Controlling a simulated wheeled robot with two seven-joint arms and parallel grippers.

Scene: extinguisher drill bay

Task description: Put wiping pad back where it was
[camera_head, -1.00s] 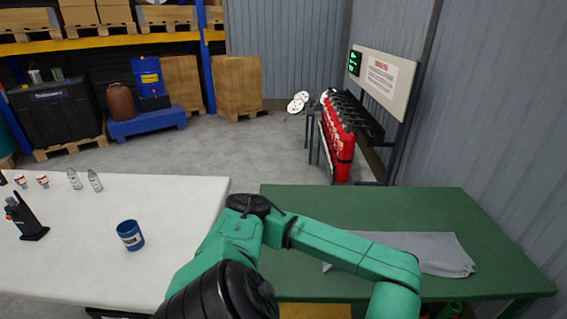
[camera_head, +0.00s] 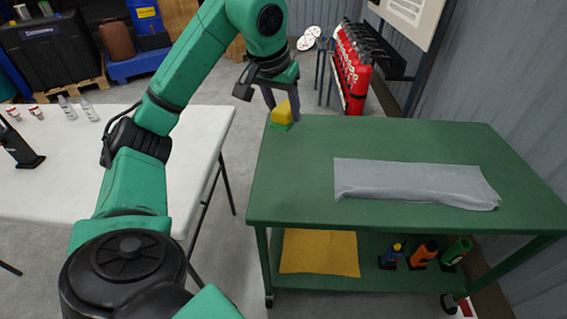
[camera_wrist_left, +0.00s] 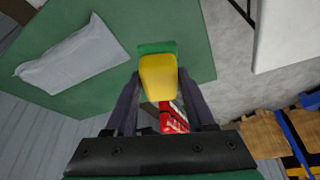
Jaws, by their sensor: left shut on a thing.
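The wiping pad (camera_head: 283,113) is a small yellow block with a green layer on its lower side. My left gripper (camera_head: 282,105) is shut on it, with the fingers pointing down at the far left corner of the green cart (camera_head: 300,200). In the left wrist view, the pad (camera_wrist_left: 158,78) sits between the two dark fingers (camera_wrist_left: 158,98), with the cart's green top behind it. The pad is at or just above the cart top; I cannot tell whether it touches. My right gripper is not in view.
A folded grey cloth (camera_head: 415,182) lies on the cart's right half. A yellow cloth (camera_head: 320,252) and several bottles (camera_head: 424,252) are on the lower shelf. A white table (camera_head: 50,180) stands left. Red extinguishers (camera_head: 352,70) stand behind the cart.

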